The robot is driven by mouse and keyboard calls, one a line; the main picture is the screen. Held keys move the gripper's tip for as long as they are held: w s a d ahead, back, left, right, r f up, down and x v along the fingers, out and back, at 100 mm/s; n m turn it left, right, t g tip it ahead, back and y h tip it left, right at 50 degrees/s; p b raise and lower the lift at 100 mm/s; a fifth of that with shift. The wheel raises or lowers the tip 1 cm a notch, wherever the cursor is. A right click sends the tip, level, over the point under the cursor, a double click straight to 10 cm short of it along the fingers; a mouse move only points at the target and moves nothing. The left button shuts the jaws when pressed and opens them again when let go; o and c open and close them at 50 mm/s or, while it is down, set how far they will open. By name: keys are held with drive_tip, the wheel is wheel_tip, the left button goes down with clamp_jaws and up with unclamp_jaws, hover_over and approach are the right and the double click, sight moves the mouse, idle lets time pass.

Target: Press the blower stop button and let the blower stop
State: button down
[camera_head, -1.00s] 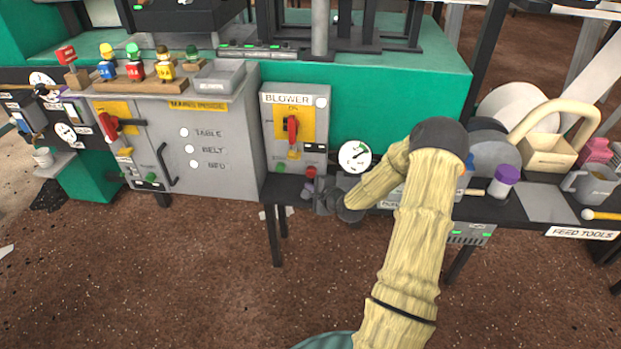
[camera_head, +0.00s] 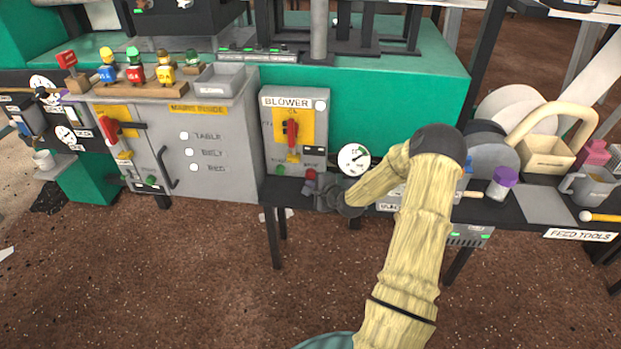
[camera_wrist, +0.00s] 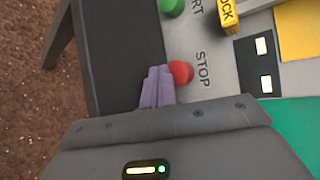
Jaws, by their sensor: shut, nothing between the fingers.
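The grey blower box (camera_head: 280,135) stands in the middle of the head view, with a red handle on its yellow panel. Its red stop button (camera_head: 311,175) is at the lower right, with the green start button (camera_head: 281,170) to its left. In the wrist view the red stop button (camera_wrist: 182,72) sits by the word STOP. My gripper (camera_wrist: 158,72) is shut and empty, its purple fingertips right at the button's edge. I cannot tell whether they touch it or whether it is pressed in. In the head view my gripper (camera_head: 309,186) is partly hidden by my wrist.
A round white gauge (camera_head: 354,159) is right of the blower box, close to my arm. A grey cabinet (camera_head: 225,150) stands on the left.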

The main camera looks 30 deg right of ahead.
drive_tip(key=shift+w, duration=0.15)
idle(0.3)
drive_tip(key=shift+a, duration=0.3)
drive_tip(key=shift+s+d, duration=0.2)
drive_tip(key=shift+d, duration=0.2)
drive_tip(key=shift+a, duration=0.1)
drive_tip(key=shift+w, duration=0.1)
drive_tip(key=shift+w+r, duration=0.1)
drive_tip(key=shift+w, duration=0.05)
drive_tip(key=shift+w+p, duration=0.25)
drive_tip(key=shift+p, duration=0.1)
